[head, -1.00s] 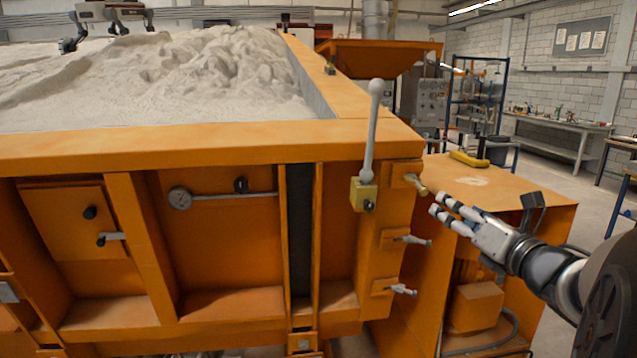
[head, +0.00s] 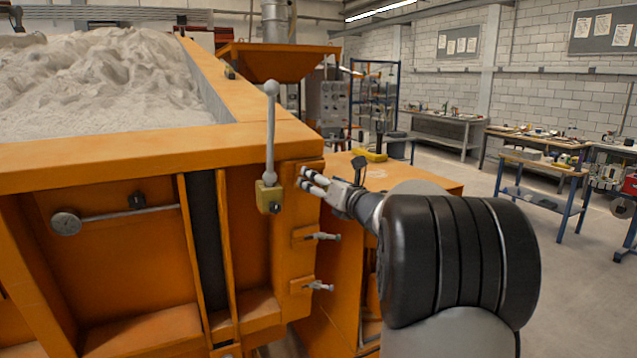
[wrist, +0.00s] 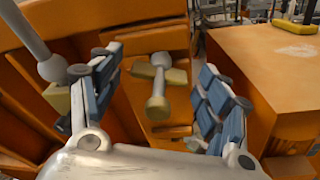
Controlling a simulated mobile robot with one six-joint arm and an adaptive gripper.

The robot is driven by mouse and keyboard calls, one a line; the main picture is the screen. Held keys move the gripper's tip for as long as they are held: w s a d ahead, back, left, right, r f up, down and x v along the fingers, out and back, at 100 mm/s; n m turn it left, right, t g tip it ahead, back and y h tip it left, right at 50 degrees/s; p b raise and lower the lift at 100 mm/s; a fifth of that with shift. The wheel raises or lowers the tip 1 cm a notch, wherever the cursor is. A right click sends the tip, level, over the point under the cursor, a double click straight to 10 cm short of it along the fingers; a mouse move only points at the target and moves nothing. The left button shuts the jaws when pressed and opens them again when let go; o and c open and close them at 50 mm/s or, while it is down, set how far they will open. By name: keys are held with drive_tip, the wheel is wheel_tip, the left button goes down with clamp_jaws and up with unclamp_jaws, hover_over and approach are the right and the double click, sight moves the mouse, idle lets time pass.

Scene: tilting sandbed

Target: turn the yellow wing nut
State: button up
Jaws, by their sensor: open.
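The yellow wing nut (wrist: 158,85) sits on an orange plate at the corner of the sandbed frame. In the wrist view it is between my gripper's two fingers, with its pale yellow wings spread left and right and a paler stem pointing toward the camera. My gripper (wrist: 161,72) is open, one finger on each side of it with gaps between, and I see no contact. In the head view my gripper (head: 304,179) is at the top plate on the corner post and hides the nut there.
A grey lever (head: 270,140) on a yellow block stands just left of my gripper. Two grey wing nuts, a middle one (head: 325,236) and a lower one (head: 318,286), are below. An orange cabinet (head: 425,181) stands close on the right.

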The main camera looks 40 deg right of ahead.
drive_tip(key=shift+w+d, duration=0.1)
drive_tip(key=shift+w, duration=0.4)
drive_tip(key=c, duration=1.1)
